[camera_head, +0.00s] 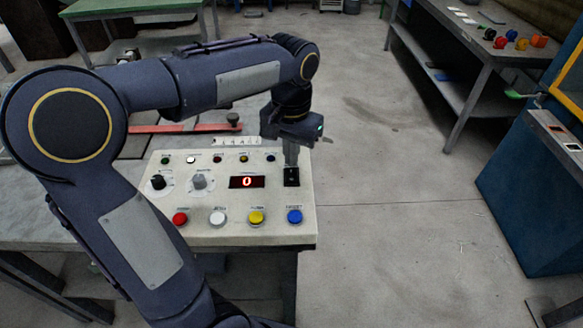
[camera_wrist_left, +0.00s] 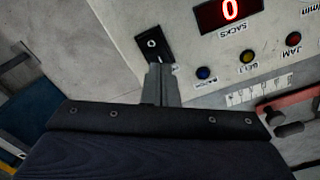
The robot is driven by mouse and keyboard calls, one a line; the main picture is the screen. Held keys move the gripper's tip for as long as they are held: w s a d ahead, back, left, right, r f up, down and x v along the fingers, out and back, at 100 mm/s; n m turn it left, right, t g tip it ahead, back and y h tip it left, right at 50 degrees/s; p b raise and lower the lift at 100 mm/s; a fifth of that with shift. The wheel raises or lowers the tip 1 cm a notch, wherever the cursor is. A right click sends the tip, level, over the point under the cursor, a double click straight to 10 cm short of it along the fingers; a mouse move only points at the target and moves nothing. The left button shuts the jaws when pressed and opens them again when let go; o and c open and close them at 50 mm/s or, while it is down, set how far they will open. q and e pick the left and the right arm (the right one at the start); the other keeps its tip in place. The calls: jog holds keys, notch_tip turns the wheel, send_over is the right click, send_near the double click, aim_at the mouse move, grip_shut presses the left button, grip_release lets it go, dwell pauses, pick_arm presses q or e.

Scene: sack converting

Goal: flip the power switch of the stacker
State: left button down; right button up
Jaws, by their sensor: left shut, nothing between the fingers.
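The stacker's control panel (camera_head: 215,215) is a cream box on the table, with a red display (camera_head: 247,182) reading 0. The black power switch (camera_head: 291,178) is a rocker at the panel's right side; it also shows in the left wrist view (camera_wrist_left: 151,43) with a white round mark on its far part. My left gripper (camera_head: 291,163) is shut and empty, pointing down at the switch. In the left wrist view its fingertips (camera_wrist_left: 158,68) overlap the near end of the rocker; whether they touch it I cannot tell. My right gripper does not show.
Red, white, yellow and blue buttons (camera_head: 256,217) line the panel's front, with two knobs (camera_head: 199,180) at its left. A small row of lamps is behind. Open floor (camera_head: 390,220) lies to the right, before a blue cabinet (camera_head: 525,190) and a grey bench (camera_head: 470,50).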

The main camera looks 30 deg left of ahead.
aim_at(290, 172)
pick_arm(q)
notch_tip(290, 172, up, 5)
jog(key=p, duration=0.3)
jog(key=shift+f+p, duration=0.15)
jog(key=shift+p, duration=0.25)
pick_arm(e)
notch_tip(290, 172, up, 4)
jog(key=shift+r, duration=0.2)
pick_arm(q)
jog(key=s+t+h, duration=0.1)
jog(key=s, duration=0.2)
jog(key=s+t, duration=0.1)
jog(key=s, duration=0.3)
jog(key=s+d+t+h, duration=0.1)
jog(key=s, duration=0.3)
jog(key=shift+s+f+n+h, duration=0.1)
jog(key=shift+f+n+h, duration=0.2)
jog(key=shift+f, duration=0.1)
jog(key=s+d+f+t, duration=0.1)
jog(key=s, duration=0.1)
jog(key=s+d+f, duration=0.1)
jog(key=s, duration=0.1)
jog(key=s+d+f+n+t+h, duration=0.1)
jog(key=shift+s+f+t, duration=0.3)
jog(key=shift+s, duration=0.1)
